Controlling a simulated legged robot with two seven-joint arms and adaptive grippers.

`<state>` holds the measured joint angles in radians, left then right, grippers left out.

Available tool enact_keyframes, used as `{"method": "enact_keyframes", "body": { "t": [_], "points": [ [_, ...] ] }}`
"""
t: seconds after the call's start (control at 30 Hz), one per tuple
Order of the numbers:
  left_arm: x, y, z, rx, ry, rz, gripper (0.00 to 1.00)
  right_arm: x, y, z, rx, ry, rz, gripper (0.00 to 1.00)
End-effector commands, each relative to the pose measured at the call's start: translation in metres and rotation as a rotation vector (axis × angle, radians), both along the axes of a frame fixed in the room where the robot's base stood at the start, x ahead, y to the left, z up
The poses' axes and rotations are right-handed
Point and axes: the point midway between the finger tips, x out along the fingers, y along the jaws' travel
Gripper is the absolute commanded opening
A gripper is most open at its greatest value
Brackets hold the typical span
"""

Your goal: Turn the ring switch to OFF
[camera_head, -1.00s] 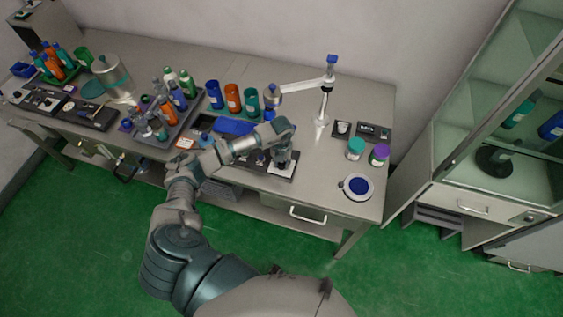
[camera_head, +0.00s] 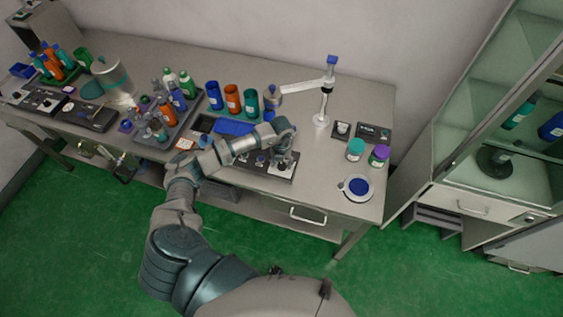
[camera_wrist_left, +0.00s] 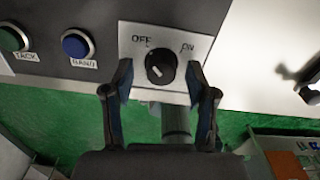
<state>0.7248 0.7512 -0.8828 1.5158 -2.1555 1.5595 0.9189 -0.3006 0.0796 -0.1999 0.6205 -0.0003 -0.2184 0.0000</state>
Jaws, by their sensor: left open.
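A black rotary knob (camera_wrist_left: 160,68) sits on a white plate (camera_wrist_left: 186,43) marked OFF at left and ON at right, in the left wrist view. A pale mark shows on the knob's lower left part. No name label for this switch is readable. My left gripper (camera_wrist_left: 160,82) is open, with one finger on each side of the knob; contact cannot be told. In the head view the left gripper (camera_head: 282,161) is over the right end of the dark control panel (camera_head: 252,169) at the bench's front. My right gripper is not in view.
A green TACK button (camera_wrist_left: 12,40) and a blue BAND button (camera_wrist_left: 77,45) are left of the knob. Bottles stand behind the arm, including a teal one (camera_head: 251,103). A lamp-like stand (camera_head: 322,118) and a white dish (camera_head: 345,195) are to the right.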

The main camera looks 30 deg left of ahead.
Motion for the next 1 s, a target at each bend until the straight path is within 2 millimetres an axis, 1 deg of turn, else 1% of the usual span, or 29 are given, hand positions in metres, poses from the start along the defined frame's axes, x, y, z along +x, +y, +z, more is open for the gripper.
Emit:
{"method": "enact_keyframes", "body": {
  "t": [0.17, 0.4, 0.53, 0.7, 1.0],
  "points": [
    [0.002, 0.000, 0.028, 0.000, -0.005, -0.002, 0.57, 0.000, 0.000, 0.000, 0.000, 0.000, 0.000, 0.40],
    [0.003, 0.001, 0.082, -0.001, -0.007, -0.001, 0.57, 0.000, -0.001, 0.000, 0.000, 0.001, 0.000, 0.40],
    [0.003, 0.002, 0.102, 0.000, -0.004, 0.001, 0.57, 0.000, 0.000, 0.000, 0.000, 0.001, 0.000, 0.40],
    [0.002, 0.002, 0.115, -0.001, -0.001, 0.000, 0.57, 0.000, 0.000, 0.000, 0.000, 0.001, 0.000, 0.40],
    [0.002, 0.002, 0.116, -0.001, -0.001, 0.001, 0.57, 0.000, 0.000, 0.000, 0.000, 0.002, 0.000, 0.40]
  ]
}}
